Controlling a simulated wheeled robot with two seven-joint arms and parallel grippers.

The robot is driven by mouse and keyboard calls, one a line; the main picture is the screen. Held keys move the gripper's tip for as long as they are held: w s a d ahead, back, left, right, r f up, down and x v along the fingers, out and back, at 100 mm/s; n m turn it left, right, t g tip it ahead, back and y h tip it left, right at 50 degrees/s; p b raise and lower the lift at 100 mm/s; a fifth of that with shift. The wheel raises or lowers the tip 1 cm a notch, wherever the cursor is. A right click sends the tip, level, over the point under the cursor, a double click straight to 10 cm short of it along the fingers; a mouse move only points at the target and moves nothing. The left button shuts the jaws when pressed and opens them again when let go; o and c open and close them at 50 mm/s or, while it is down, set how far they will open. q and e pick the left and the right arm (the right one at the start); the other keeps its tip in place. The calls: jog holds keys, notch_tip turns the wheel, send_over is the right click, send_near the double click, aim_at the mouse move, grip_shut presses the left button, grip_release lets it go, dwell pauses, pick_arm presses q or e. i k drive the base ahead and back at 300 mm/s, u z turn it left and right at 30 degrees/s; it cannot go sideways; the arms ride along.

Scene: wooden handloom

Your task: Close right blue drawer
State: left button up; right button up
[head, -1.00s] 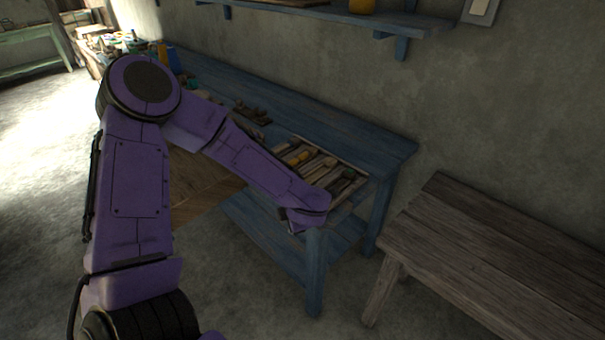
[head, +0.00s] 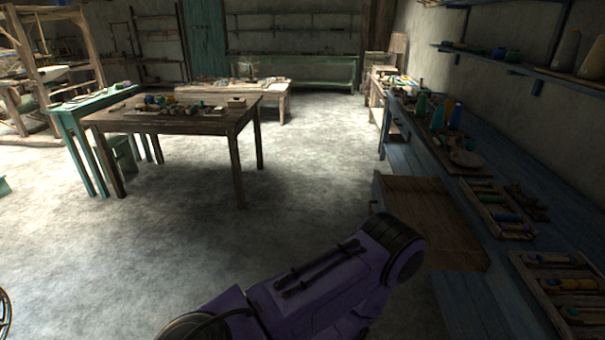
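The blue workbench (head: 408,160) runs along the right wall. A brown wooden drawer (head: 428,212) sticks out from its front side, toward the open floor, so it stands open. A small knob (head: 372,208) shows at its outer end. I cannot tell for certain whether this is the right drawer. One of my purple arms (head: 325,287) crosses the bottom of the view, and its rounded joint overlaps the drawer's near lower part. Neither gripper shows in the head view. Whether anything touches the drawer is hidden.
Trays of bobbins (head: 497,212) and tools lie on the bench top, with another tray (head: 562,290) nearer. A wall shelf (head: 500,65) hangs above. A brown table (head: 185,118) with small items stands at left. The concrete floor (head: 300,190) between is clear.

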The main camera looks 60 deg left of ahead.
aim_at(425, 204)
jog(key=u, duration=0.7)
jog(key=k, duration=0.25)
jog(key=u, duration=0.55)
jog(key=i, duration=0.5)
jog(key=u, duration=0.1)
jog(key=k, duration=0.25)
jog(key=u, duration=0.4)
jog(key=i, duration=0.9)
jog(key=z, duration=0.9)
jog(key=i, duration=0.4)
jog(key=z, duration=0.25)
